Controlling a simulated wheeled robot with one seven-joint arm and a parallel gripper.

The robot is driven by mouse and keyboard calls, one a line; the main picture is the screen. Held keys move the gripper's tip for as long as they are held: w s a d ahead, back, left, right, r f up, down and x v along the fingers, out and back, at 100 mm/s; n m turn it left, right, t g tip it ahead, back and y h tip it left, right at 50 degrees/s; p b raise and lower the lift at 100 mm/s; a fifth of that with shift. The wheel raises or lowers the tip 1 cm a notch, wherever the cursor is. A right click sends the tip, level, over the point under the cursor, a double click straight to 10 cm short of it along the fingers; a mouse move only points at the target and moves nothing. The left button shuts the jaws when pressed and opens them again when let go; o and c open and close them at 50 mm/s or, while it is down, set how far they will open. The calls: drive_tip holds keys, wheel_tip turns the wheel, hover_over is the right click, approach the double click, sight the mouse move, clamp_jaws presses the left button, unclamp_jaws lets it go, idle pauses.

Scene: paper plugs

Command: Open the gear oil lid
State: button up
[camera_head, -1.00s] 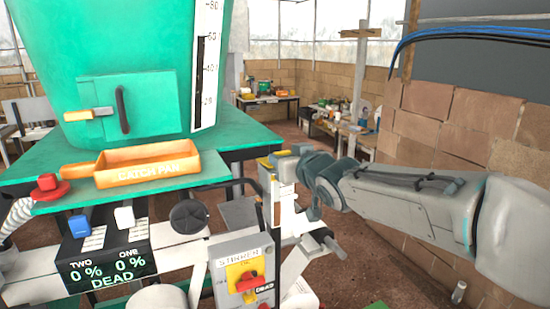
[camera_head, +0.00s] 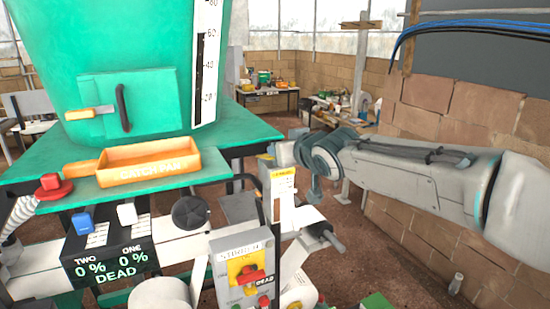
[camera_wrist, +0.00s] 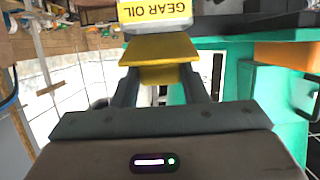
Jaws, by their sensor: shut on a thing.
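The gear oil container (camera_head: 283,188) is a pale upright box with a yellow label, at the middle of the head view. In the wrist view its GEAR OIL label (camera_wrist: 156,12) shows upside down at the top edge. The yellow lid (camera_wrist: 158,52) is between my fingers, close to the container. My gripper (camera_wrist: 158,78) is shut on the lid. In the head view my gripper (camera_head: 274,156) is at the container's top, and only a sliver of yellow shows there. I cannot tell how far the lid stands from the opening.
A green machine (camera_head: 110,50) with an orange catch pan (camera_head: 150,168) stands at left. A starter box (camera_head: 245,272) and a control panel (camera_head: 110,260) are below it. A brick wall (camera_head: 460,120) is at right. Open floor lies behind the container.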

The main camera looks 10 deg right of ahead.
drive_tip(key=shift+r, duration=0.1)
drive_tip(key=shift+w+a+r+g+h, duration=0.15)
drive_tip(key=shift+w+r+g, duration=0.15)
drive_tip(key=shift+g, duration=0.15)
drive_tip(key=shift+w+d+r+g+h, duration=0.15)
drive_tip(key=shift+r+g, duration=0.15)
drive_tip(key=shift+g, duration=0.15)
drive_tip(key=shift+a, duration=0.1)
drive_tip(key=shift+w+a+r, duration=0.15)
drive_tip(key=shift+w+r, duration=0.05)
drive_tip(key=shift+r, duration=0.1)
drive_tip(key=shift+w+r+g, duration=0.3)
drive_tip(key=shift+w+g, duration=0.05)
drive_tip(key=shift+g, duration=0.55)
